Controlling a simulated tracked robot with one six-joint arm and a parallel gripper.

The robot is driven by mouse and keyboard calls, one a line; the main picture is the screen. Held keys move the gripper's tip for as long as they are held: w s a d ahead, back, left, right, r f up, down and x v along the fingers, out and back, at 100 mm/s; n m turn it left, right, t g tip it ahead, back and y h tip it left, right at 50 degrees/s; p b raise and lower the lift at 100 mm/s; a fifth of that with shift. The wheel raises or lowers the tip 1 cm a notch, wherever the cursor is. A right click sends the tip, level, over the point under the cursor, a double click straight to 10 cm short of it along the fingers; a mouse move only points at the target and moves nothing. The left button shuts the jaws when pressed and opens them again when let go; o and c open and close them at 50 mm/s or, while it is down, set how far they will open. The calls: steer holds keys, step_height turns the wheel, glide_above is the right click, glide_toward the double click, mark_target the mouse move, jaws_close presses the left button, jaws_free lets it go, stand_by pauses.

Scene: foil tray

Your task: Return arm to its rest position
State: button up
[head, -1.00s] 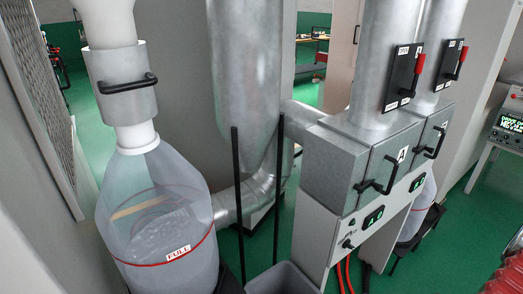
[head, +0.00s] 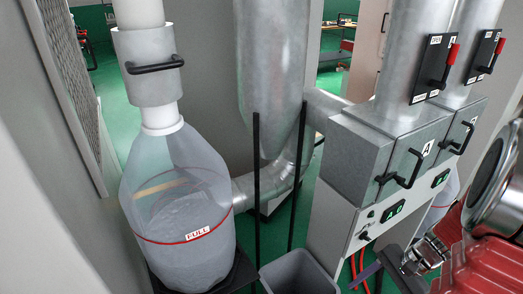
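My gripper (head: 392,266) shows at the lower right of the head view, next to the red ribbed part and metal joints of my arm. It is in front of the lower part of the grey cabinet.
A clear collection bag (head: 180,205) marked FULL hangs under a metal duct at left. A grey bin (head: 300,272) stands on the floor at bottom centre. The grey cabinet (head: 335,215) with handles and red levers stands right of it. Green floor shows between.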

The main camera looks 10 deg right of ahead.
steer(key=w+a+r+n+t+h, duration=0.2)
steer(key=a+r+n+t+h, duration=0.3)
steer(key=a+r+n, duration=1)
steer(key=a+r+h, duration=0.1)
steer(key=a+r, duration=0.2)
steer(key=r, duration=0.3)
steer(key=shift+w+r+n, duration=0.15)
steer(key=shift+r+n, duration=0.1)
steer(key=shift+n, duration=0.05)
steer(key=shift+a, duration=0.1)
stand_by(1.3)
